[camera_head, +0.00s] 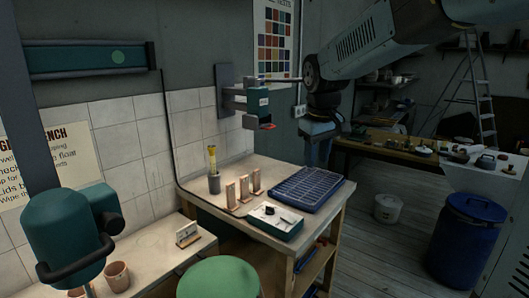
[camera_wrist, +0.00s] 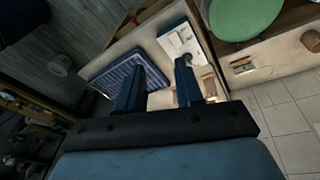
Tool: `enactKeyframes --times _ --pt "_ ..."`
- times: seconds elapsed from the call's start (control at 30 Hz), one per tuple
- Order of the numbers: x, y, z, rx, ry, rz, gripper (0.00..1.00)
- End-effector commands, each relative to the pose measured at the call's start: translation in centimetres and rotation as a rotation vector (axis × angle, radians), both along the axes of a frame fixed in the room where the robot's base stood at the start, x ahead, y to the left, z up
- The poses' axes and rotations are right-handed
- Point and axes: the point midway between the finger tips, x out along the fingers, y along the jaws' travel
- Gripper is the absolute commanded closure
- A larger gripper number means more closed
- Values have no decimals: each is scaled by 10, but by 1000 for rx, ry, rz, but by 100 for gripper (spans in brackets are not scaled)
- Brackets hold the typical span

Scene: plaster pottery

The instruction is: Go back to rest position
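My gripper (camera_head: 318,146) hangs in the air at the end of my arm, above the back right of the wooden workbench (camera_head: 335,205). In the wrist view my gripper (camera_wrist: 157,72) has its two dark blue fingers well apart, with nothing held between them. The bench top shows below and beyond them. A blue gridded tray (camera_head: 300,181) lies on the bench below my gripper; it also shows in the wrist view (camera_wrist: 110,78), partly behind a finger. My fingertips are hard to make out in the head view.
A white-topped teal device (camera_head: 270,221), upright tiles (camera_head: 246,189) and a dark cup (camera_head: 214,184) stand on the bench. A teal wall-mounted unit (camera_head: 257,105) is left of my gripper. A green stool (camera_head: 219,280) is in front; a blue barrel (camera_head: 465,240) stands right.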

Motion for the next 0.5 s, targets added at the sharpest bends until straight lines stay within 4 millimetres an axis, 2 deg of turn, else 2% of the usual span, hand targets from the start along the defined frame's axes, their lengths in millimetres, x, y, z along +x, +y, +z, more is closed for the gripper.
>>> enactKeyframes --times 0.03,0.2,0.5 --pt "-14 -9 5 5 -20 -28 64" --pt "-57 -34 14 30 -78 -123 64" --pt "-131 -72 12 90 -174 -287 64"
